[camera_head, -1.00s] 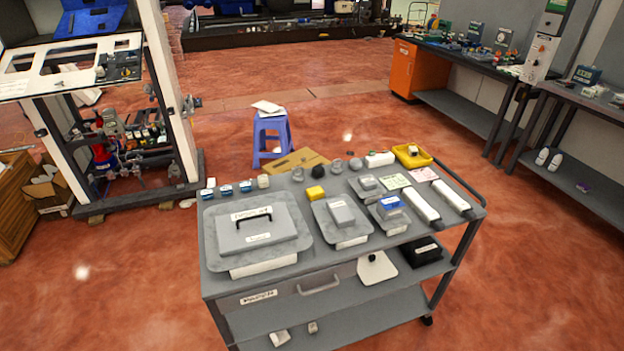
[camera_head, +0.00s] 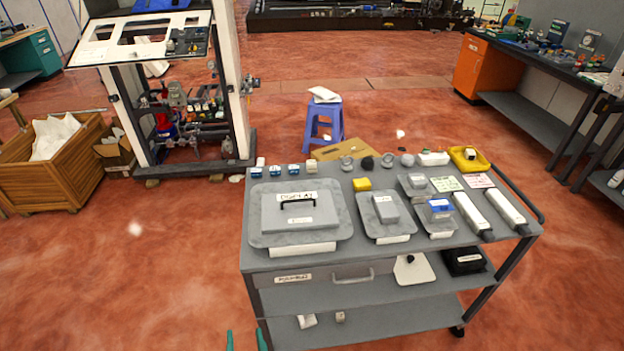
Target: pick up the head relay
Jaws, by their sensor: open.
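The grey cart (camera_head: 258,264) stands at centre right, with many small parts on its top. I cannot tell which part is the head relay, as the labels are too small to read. Small blue-and-white blocks (camera_head: 275,172) stand in a row at the back left edge of the top. A yellow block (camera_head: 362,184) lies right of them. A blue-topped piece (camera_head: 439,205) sits on a grey tray at the right. Two teal fingertips of my gripper (camera_head: 246,341) show at the bottom edge, apart and empty, in front of the cart's left side. The rest of the gripper is out of view.
A large lidded tray (camera_head: 342,231) covers the cart top's left part. A yellow bin (camera_head: 483,164) is at its back right corner. A blue stool (camera_head: 310,134) stands behind. A machine frame (camera_head: 240,100) and wooden crate (camera_head: 82,181) are left. The floor left of the cart is clear.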

